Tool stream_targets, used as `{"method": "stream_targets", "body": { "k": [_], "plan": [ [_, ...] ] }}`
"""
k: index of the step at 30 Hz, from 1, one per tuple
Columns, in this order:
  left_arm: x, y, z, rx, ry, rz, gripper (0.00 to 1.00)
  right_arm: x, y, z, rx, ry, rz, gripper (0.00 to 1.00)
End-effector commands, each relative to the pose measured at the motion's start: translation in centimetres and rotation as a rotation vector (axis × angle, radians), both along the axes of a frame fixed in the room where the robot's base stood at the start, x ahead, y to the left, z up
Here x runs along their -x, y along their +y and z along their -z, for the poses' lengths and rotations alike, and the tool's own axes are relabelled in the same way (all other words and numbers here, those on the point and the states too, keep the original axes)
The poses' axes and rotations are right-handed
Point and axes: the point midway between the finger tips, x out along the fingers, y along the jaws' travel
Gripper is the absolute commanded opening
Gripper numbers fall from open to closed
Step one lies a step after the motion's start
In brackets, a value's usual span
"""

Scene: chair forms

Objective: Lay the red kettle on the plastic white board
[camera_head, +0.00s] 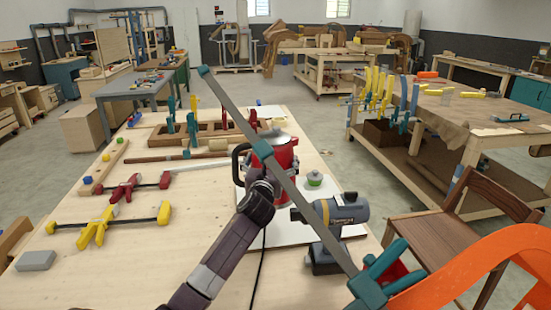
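The red kettle (283,158), with a black handle on its left, is upright on the wooden table. It appears over the far left part of the white board (284,232); whether its base touches the board is hidden. My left gripper (262,182) is in front of the kettle's lower left side, near the handle. Its fingers are too dark and too hidden to tell if they are open or shut on the kettle. My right gripper is not in view.
A grey cordless drill (338,212) and a small green-topped item (314,179) are right of the kettle. A long bar clamp (300,195) crosses the view in front. Red (128,186) and yellow (100,224) clamps and a grey block (36,260) lie left.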

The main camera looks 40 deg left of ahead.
Motion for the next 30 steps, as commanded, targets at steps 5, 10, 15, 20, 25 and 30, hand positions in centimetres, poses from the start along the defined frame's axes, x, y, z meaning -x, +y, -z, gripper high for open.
{"method": "stream_targets", "body": {
  "k": [5, 10, 15, 20, 25, 30],
  "plan": [
    [0.0, -0.1, 1.1, -0.004, -0.009, 0.002, 0.36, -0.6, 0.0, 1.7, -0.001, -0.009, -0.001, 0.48],
    [0.0, 0.0, 2.5, -0.004, -0.01, 0.002, 0.36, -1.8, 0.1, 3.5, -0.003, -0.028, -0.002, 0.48],
    [0.0, -0.1, 4.0, -0.004, -0.011, 0.002, 0.36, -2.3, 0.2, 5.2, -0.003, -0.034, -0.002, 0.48],
    [0.0, -0.1, 5.4, -0.006, -0.011, 0.002, 0.36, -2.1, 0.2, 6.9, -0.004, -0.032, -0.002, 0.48],
    [0.0, 0.0, 6.9, -0.008, -0.007, 0.002, 0.36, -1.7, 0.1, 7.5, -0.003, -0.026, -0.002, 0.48],
    [0.0, 0.0, 8.4, -0.006, -0.008, 0.002, 0.36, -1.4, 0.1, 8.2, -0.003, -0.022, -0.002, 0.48]
  ]
}}
